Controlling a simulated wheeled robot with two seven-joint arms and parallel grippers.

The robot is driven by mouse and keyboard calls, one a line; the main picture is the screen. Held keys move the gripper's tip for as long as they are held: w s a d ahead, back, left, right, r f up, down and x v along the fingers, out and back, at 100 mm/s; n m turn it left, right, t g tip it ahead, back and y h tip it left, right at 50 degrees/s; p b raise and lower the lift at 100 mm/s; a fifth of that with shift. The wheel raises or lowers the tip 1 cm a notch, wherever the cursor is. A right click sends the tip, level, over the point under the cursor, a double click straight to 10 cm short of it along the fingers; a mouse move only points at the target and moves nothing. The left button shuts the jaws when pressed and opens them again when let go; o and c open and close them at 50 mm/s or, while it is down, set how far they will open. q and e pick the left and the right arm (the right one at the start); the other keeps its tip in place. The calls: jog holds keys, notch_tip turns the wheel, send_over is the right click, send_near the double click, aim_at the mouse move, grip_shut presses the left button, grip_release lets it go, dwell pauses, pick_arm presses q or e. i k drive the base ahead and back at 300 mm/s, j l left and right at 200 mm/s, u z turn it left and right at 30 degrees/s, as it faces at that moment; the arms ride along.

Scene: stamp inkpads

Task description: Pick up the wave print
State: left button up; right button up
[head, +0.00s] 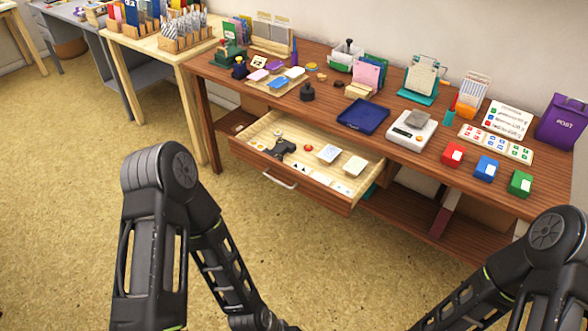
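I cannot make out a wave pattern on any item at this size, so I cannot tell which thing is the wave print. An open drawer (352,207) juts out from the wooden desk (345,115).
On the desktop stand a dark blue pad (363,116), a scale (411,131), red (453,154), blue (486,168) and green (521,183) boxes, and a purple post bag (562,122). The carpet (85,170) left of the desk is clear.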

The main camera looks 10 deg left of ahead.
aim_at(330, 153)
jog(key=i+l+z, duration=0.1)
jog(key=i+l, duration=0.4)
jog(key=l, duration=0.2)
jog(key=i+l+z, duration=0.15)
jog(key=i+l, duration=0.3)
jog(key=l, duration=0.2)
